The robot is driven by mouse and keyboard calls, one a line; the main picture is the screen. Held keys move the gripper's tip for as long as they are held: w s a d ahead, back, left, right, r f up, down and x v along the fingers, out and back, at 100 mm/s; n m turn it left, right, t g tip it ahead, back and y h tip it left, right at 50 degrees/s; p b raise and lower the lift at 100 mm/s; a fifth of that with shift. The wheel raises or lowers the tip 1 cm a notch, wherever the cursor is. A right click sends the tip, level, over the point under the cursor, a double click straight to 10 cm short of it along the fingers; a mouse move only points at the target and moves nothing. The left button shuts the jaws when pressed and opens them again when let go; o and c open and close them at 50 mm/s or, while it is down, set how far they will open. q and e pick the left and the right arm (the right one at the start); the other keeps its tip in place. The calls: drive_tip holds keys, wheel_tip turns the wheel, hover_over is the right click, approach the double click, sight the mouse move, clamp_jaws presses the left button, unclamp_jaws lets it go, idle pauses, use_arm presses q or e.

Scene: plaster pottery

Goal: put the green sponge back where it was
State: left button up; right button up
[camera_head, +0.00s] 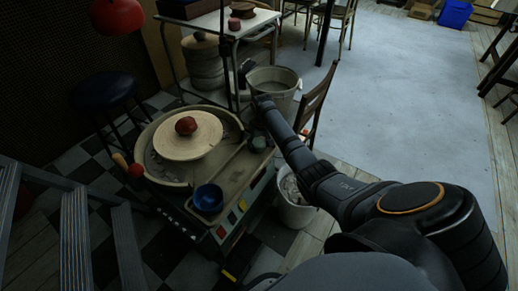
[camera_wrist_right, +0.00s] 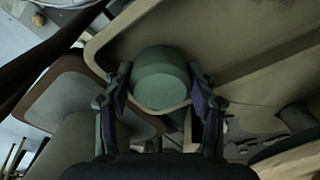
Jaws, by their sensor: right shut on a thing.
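The green sponge (camera_wrist_right: 160,78), a short rounded cylinder, sits between the two fingers of my right gripper (camera_wrist_right: 157,88) in the right wrist view. The fingers are shut on its sides. In the head view, the sponge (camera_head: 257,144) shows small and dark green at the right back corner of the pottery wheel's tan tray (camera_head: 232,172). My right arm reaches over it from the lower right. The tray's corner (camera_wrist_right: 105,48) shows behind the sponge in the wrist view. I cannot tell whether the sponge touches the tray. My left gripper is not in view.
A red-brown clay lump (camera_head: 186,125) sits on the round wheel bat (camera_head: 205,138). A blue bowl (camera_head: 208,198) stands at the tray's front. A grey bucket (camera_head: 273,80), a wooden chair (camera_head: 316,103) and a white bin (camera_head: 293,211) stand close by. Open floor lies right.

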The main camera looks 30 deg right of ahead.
drive_tip(key=shift+f, duration=0.55)
drive_tip(key=shift+r, duration=0.15)
drive_tip(key=o, duration=0.7)
drive_tip(key=shift+o, duration=0.2)
